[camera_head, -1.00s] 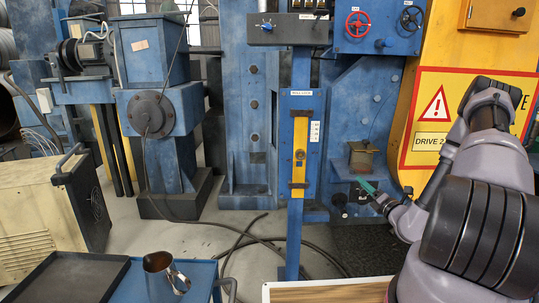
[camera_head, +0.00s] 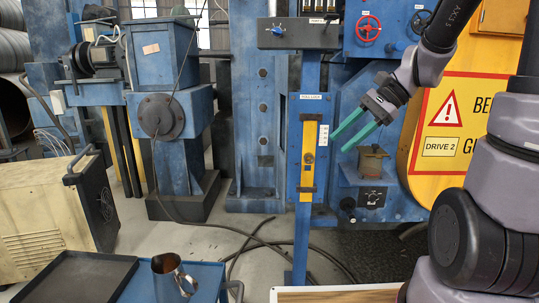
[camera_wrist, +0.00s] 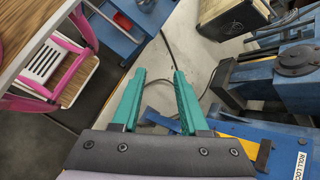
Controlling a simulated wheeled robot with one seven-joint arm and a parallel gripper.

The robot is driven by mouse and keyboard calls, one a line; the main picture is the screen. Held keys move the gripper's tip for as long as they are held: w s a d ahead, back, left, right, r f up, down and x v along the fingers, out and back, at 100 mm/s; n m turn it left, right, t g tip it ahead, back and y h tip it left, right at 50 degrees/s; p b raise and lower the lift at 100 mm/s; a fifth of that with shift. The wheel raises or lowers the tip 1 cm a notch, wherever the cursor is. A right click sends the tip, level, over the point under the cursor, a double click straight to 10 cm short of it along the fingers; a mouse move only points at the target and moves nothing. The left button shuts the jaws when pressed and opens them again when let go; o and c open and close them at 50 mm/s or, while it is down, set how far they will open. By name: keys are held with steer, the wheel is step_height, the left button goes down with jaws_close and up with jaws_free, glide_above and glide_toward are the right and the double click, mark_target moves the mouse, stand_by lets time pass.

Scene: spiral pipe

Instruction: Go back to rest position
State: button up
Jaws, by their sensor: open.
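My gripper (camera_head: 350,136) is raised in front of the blue machine, to the right of the post with the yellow panel (camera_head: 309,157). Its two green fingers are apart with nothing between them. In the wrist view my gripper (camera_wrist: 158,95) is open and empty over the floor. The yellow panel shows only partly there, beyond the right finger. My arm comes down to it from the upper right in the head view.
A blue cart with a metal jug (camera_head: 171,277) and a dark tray (camera_head: 75,280) stands at lower left. A wooden table top (camera_head: 335,295) lies at the bottom. A yellow warning panel (camera_head: 448,125) is at right. A pink chair (camera_wrist: 50,60) shows in the wrist view. Cables lie on the floor.

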steer(key=s+d+r+n+t+h, duration=0.6)
steer(key=s+r+n, duration=0.1)
steer(key=r, duration=0.3)
steer(key=shift+s+d, duration=0.2)
steer(key=shift+d, duration=0.2)
